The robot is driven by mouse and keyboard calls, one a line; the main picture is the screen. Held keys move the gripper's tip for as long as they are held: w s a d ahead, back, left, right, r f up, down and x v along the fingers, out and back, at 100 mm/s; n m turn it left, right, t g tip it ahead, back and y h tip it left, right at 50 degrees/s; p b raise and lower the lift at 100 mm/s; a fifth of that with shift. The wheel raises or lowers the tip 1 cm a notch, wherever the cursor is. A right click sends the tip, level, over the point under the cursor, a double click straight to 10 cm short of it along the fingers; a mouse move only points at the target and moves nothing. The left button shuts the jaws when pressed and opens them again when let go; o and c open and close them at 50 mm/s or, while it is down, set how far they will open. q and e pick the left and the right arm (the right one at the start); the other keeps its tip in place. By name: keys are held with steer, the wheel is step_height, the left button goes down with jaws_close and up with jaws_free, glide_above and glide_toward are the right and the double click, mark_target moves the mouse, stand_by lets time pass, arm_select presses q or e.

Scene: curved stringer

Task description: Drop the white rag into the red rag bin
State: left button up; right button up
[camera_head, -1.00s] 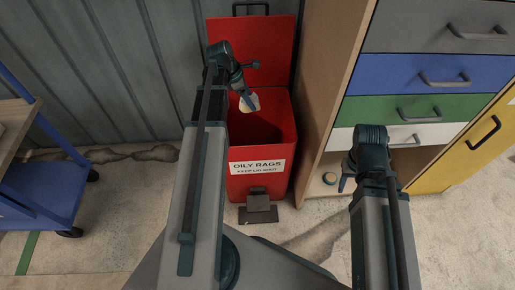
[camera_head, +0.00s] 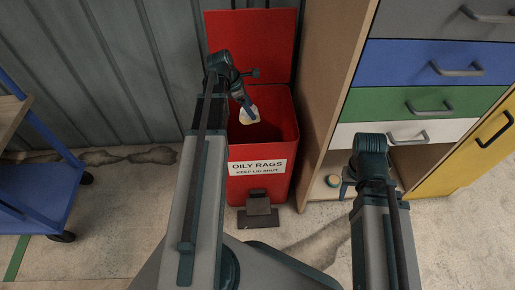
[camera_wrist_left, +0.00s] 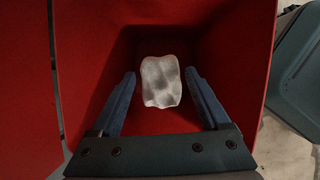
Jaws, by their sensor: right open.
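The red rag bin (camera_head: 235,185) stands in the middle with its lid raised, labelled "OILY RAGS". My left gripper (camera_head: 247,106) points down into its opening. In the left wrist view my left gripper's fingers (camera_wrist_left: 160,80) are spread, with a narrow gap on each side of the white rag (camera_wrist_left: 161,88). The rag is just past the fingertips, over the bin's dark red inside. It also shows in the head view (camera_head: 249,117) below the fingertips; whether it rests on the floor of the bin I cannot tell. My right gripper (camera_head: 345,187) is low at right, partly hidden by its wrist, and empty.
A wooden cabinet (camera_head: 330,70) with coloured drawers stands close to the right of the bin. A blue cart (camera_head: 40,190) is at far left. A corrugated wall (camera_head: 130,80) runs behind. The bin's pedal (camera_head: 258,205) sticks out in front on concrete floor.

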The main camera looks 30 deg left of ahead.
arm_select(q)
steer(key=shift+o, duration=1.2)
steer(key=p+v, duration=1.2)
steer(key=v, duration=0.2)
steer(key=shift+p, duration=0.4)
steer(key=shift+f, duration=0.15)
steer(key=s+d+r+m+g+y+p, duration=0.1)
steer(key=s+d+r+m+p, duration=0.3)
steer(key=d+m, duration=0.5)
steer(key=s+d+r+m+g+y+p, duration=0.1)
steer(key=s+d+r+m+p, duration=0.3)
steer(key=d+r+m+p, duration=0.5)
steer(key=s+d+r+m+g+y+p, duration=0.1)
steer(key=s+d+r+m+p, duration=0.4)
steer(key=d+m, duration=0.6)
steer(key=d+r+y+p, duration=0.1)
steer(key=d+r+p, duration=0.1)
steer(key=d, duration=0.3)
steer(key=shift+d+r+y+p, duration=0.15)
steer(key=shift+d+y+p, duration=0.15)
steer(key=shift+p, duration=0.6)
